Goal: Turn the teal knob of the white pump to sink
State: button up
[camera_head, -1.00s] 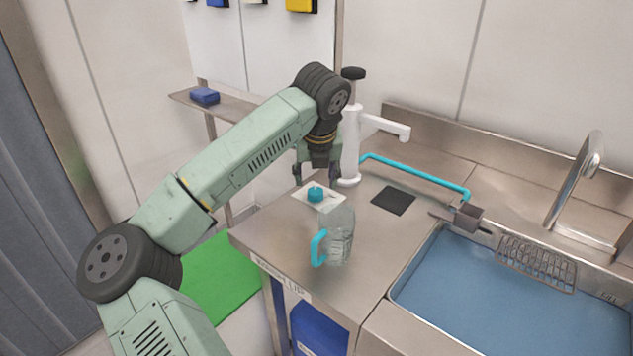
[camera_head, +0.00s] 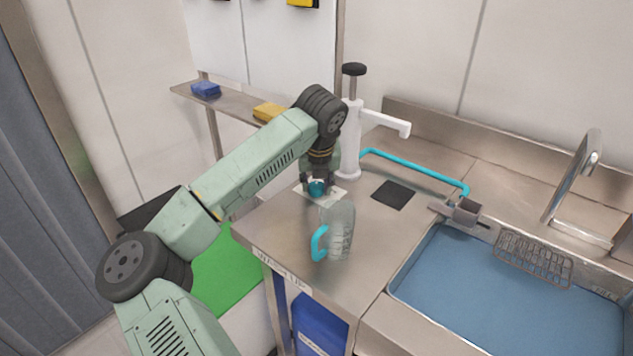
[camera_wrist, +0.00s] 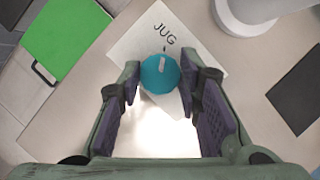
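The teal knob (camera_head: 316,188) sits on a white plate (camera_head: 338,194) at the foot of the white pump (camera_head: 351,140). In the wrist view the knob (camera_wrist: 160,74) has a pale mark that points toward the word "JUG" on the plate (camera_wrist: 128,48). No other word on the plate is visible. My gripper (camera_wrist: 161,82) is open and low over the knob, with one fingertip on each side of it. The gaps are small, and I cannot tell whether the fingers touch it. In the head view my gripper (camera_head: 317,184) partly hides the plate.
A clear jug (camera_head: 340,228) with a teal handle stands in front of the plate. A dark square (camera_head: 393,194) lies right of it. A teal hose (camera_head: 415,172) runs to the blue sink (camera_head: 500,285). A shelf with blue (camera_head: 206,89) and yellow (camera_head: 268,110) blocks is behind.

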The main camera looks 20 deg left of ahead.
jog(key=c, duration=0.6)
jog(key=shift+f+b, duration=0.1)
jog(key=shift+b, duration=0.2)
jog(key=shift+a+f+m+h+b, duration=0.1)
jog(key=shift+m+h+b, duration=0.3)
jog(key=shift+m+b, duration=0.55)
jog(key=shift+m+h+b, duration=0.5)
jog(key=shift+m+b, duration=0.55)
jog(key=shift+m, duration=0.2)
jog(key=m, duration=0.1)
jog(key=m+h, duration=0.1)
jog(key=m, duration=0.1)
jog(key=m+b, duration=0.1)
jog(key=shift+a+r+m+h, duration=0.15)
jog(key=shift+r+m+h, duration=0.15)
jog(key=shift+h, duration=0.1)
jog(key=m, duration=0.2)
jog(key=m+h+p, duration=0.1)
jog(key=m, duration=0.1)
jog(key=shift+m+g+h, duration=0.3)
jog(key=shift+m+g, duration=0.1)
